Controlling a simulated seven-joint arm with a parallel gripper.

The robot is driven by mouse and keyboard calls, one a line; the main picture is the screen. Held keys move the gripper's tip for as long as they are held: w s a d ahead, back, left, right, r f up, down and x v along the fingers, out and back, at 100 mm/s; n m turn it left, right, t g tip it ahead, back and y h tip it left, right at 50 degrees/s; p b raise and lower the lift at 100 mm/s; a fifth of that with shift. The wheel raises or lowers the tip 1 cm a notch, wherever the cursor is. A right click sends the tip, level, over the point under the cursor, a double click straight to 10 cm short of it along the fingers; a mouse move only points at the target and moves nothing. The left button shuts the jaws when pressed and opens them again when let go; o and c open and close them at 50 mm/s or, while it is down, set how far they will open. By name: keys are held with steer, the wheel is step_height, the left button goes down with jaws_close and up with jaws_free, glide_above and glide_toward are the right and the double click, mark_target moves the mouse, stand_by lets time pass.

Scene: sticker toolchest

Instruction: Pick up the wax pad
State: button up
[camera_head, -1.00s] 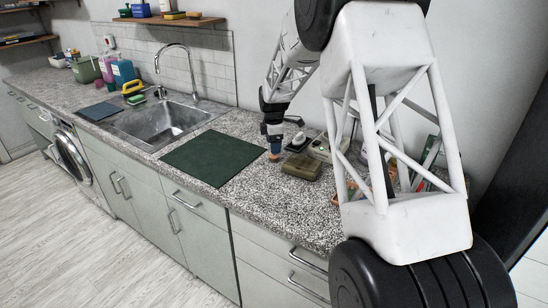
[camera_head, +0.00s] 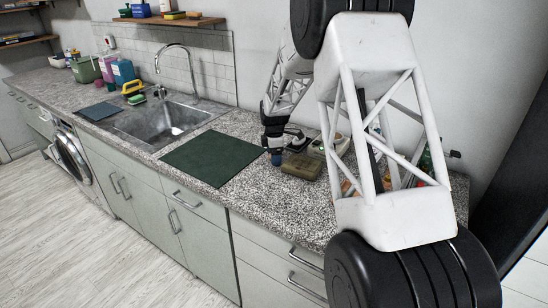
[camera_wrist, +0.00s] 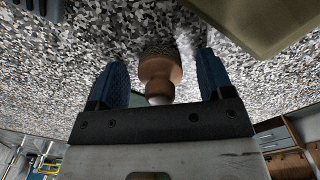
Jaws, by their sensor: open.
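A brown, knob-shaped piece with a narrow neck and a pale rounded end, possibly the wax pad (camera_wrist: 158,72), stands between my fingers in the wrist view. My gripper (camera_head: 276,157) is low at the counter, just right of the dark green mat. In the wrist view my gripper's blue fingers (camera_wrist: 161,75) are open on either side of the knob, with gaps at both sides. In the head view the knob is hidden by my gripper. An olive-brown block (camera_head: 301,165) lies just right of my gripper; it also shows in the wrist view (camera_wrist: 258,18).
The dark green mat (camera_head: 212,157) lies flat on the speckled counter (camera_head: 265,208). A pale dish (camera_head: 330,146) and a black-and-white item (camera_head: 296,139) stand close behind the block. The sink (camera_head: 165,122) is left. The counter's front is clear.

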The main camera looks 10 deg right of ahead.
stand_by(0.4)
steer(key=c, duration=1.1)
steer(key=shift+r, duration=0.15)
steer(key=shift+r, duration=0.55)
step_height(320, 180, up, 2)
steer(key=shift+r, duration=0.1)
steer(key=s, duration=0.5)
steer(key=s+r, duration=0.1)
steer(key=s, duration=1)
steer(key=shift+a+r, duration=0.15)
steer(key=shift+r, duration=0.1)
